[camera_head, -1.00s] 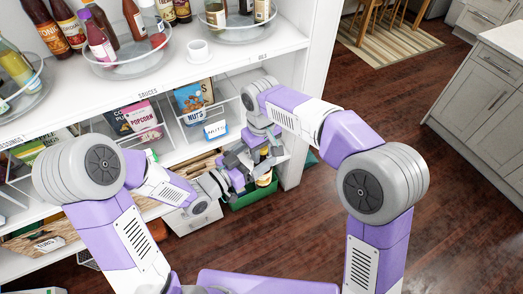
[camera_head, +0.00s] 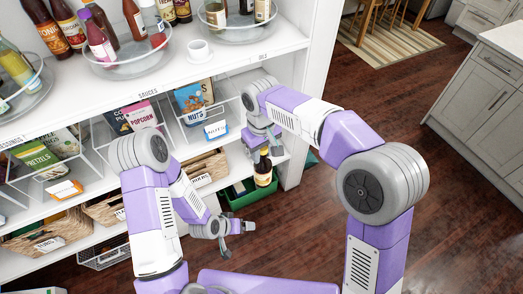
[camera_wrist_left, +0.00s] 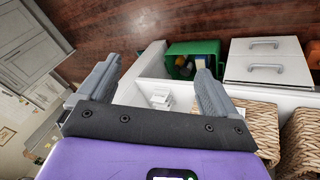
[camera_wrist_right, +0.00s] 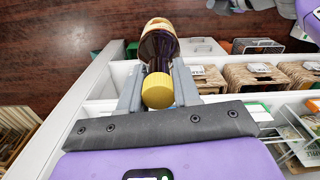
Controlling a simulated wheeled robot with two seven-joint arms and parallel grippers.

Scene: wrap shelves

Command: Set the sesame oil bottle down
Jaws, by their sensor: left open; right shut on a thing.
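The sesame oil bottle (camera_head: 263,174) is dark with a pale label and a yellow cap. My right gripper (camera_head: 264,146) is shut on its upper part, near the lower shelf's right end. In the right wrist view the bottle (camera_wrist_right: 160,45) points away between the fingers (camera_wrist_right: 158,82), cap nearest the camera. In the head view its lower end overlaps the green bin (camera_head: 236,198); I cannot tell whether it touches the bin. My left gripper (camera_head: 232,243) is open and empty, apart from the bottle, over the floor in front of the shelves.
Snack boxes (camera_head: 193,98) and wicker baskets (camera_head: 204,168) fill the lower shelves. The white end panel (camera_head: 300,130) is close to my right gripper.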

